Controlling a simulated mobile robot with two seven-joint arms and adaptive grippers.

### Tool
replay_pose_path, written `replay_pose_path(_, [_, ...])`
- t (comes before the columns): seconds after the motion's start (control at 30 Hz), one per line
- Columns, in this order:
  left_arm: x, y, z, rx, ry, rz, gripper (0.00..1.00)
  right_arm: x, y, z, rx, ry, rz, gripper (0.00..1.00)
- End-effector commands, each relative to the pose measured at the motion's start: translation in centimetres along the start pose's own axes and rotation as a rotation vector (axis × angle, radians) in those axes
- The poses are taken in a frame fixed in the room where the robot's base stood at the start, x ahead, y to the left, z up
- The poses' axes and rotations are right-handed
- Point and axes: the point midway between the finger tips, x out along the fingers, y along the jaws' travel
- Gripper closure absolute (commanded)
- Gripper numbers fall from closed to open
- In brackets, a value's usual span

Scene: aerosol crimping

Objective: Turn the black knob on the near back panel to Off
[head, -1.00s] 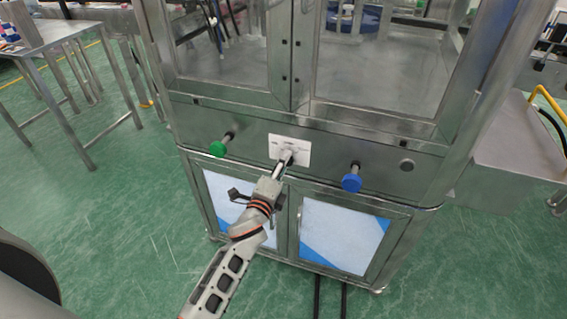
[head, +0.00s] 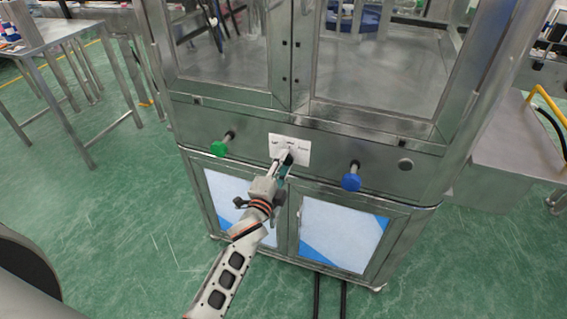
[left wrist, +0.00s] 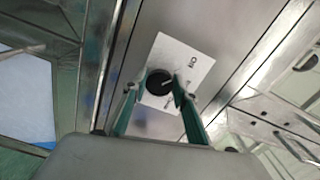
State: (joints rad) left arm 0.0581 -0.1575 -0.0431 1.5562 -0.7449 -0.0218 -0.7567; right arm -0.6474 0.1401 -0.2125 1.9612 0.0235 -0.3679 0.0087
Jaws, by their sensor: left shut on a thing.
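The black knob (left wrist: 159,83) sits on a white label plate (left wrist: 184,57) on the machine's metal panel, between the two fingers of my left gripper (left wrist: 161,92) in the left wrist view. The gripper is shut on the knob, one finger on each side. A light pointer line shows on the knob's face. "ON" can be read on the plate; its other words are too small or partly covered. In the head view the plate (head: 301,144) is at the panel's middle, and my left gripper (head: 285,160) covers most of the knob. My right gripper is not seen.
A green knob (head: 219,148) stands out left of the plate and a blue knob (head: 351,180) right of it. Cabinet doors (head: 343,234) lie below, glass panes above. A metal table (head: 45,35) stands at far left. The green floor in front is open.

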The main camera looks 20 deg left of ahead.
Motion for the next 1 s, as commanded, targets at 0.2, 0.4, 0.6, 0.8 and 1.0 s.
replay_pose_path(0.2, [0.0,0.1,0.0,-0.003,0.0,0.001,0.93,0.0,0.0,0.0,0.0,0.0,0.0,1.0])
replay_pose_path(0.4, [0.0,0.1,0.0,-0.002,0.0,0.001,0.55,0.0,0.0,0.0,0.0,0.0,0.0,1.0])
replay_pose_path(0.6, [0.0,0.0,0.0,0.0,0.0,0.001,0.55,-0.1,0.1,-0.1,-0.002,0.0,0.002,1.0])
replay_pose_path(0.8, [-1.5,0.1,0.0,0.0,-0.001,0.002,0.55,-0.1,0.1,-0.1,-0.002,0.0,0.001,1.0])
replay_pose_path(1.0, [-5.3,0.1,0.1,-0.001,-0.001,0.003,0.55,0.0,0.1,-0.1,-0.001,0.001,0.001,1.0])
